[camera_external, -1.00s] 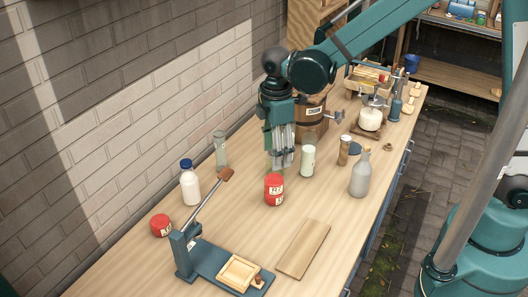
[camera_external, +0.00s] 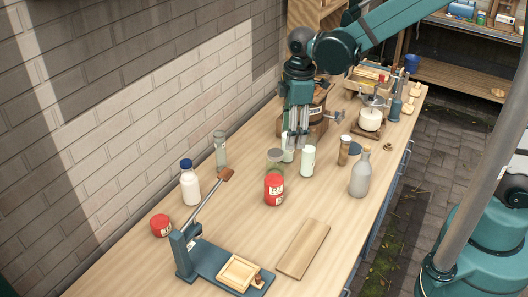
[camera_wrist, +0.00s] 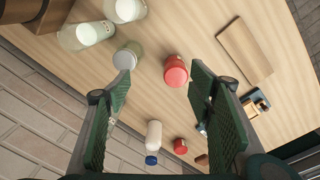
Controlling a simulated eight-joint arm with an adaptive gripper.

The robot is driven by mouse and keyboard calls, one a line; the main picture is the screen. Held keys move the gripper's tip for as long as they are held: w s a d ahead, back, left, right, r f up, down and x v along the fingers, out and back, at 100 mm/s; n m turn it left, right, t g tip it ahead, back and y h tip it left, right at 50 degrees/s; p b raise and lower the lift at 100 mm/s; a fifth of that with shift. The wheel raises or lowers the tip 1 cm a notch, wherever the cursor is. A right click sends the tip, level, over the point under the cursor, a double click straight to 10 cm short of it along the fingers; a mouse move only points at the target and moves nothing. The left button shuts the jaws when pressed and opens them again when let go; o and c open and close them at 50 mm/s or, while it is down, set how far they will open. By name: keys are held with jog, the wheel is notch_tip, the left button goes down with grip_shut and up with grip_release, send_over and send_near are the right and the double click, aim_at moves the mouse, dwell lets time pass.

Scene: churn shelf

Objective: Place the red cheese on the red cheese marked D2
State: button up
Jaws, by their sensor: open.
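A red cheese (camera_external: 161,225) with a pale label lies on the bench at the left; it also shows in the wrist view (camera_wrist: 180,146). Another red piece (camera_external: 274,190) stands mid-bench, taller, with two pale labels, perhaps two cheeses stacked. It shows in the wrist view (camera_wrist: 176,72) from above. I cannot read which label is D2. My gripper (camera_external: 297,145) hangs behind and right of the taller red piece, above the bench, open and empty. In the wrist view the fingers (camera_wrist: 160,105) are spread wide with nothing between the pads.
A grey-green jar (camera_external: 275,158) stands just behind the taller red piece, white cylinders (camera_external: 308,160) beside it. A blue-capped bottle (camera_external: 190,184) and a glass jar (camera_external: 220,150) stand left. A lever press (camera_external: 215,262) and a wooden board (camera_external: 303,248) occupy the front. A grey bottle (camera_external: 360,175) stands right.

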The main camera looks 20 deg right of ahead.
jog(key=w+d+r+m+t, duration=0.1)
jog(key=w+d+r+m, duration=0.15)
jog(key=d, duration=0.45)
jog(key=w+d+r+m, duration=0.1)
jog(key=d+r+m, duration=0.1)
jog(key=d+r, duration=0.3)
jog(key=s+d+r+m+t, duration=0.2)
jog(key=d+m, duration=0.2)
jog(key=d, duration=0.7)
jog(key=s+d+r+m+t, duration=0.1)
jog(key=s+d+r+m, duration=0.1)
jog(key=d, duration=0.9)
jog(key=s+d+r+m+t, duration=0.2)
jog(key=s+d+m, duration=0.2)
jog(key=d+m, duration=0.3)
jog(key=shift+s+d+r+t+h, duration=0.15)
jog(key=shift+s+d+t+h, duration=0.15)
jog(key=shift+d, duration=1.75)
notch_tip(320, 180, down, 9)
jog(key=b, duration=0.9)
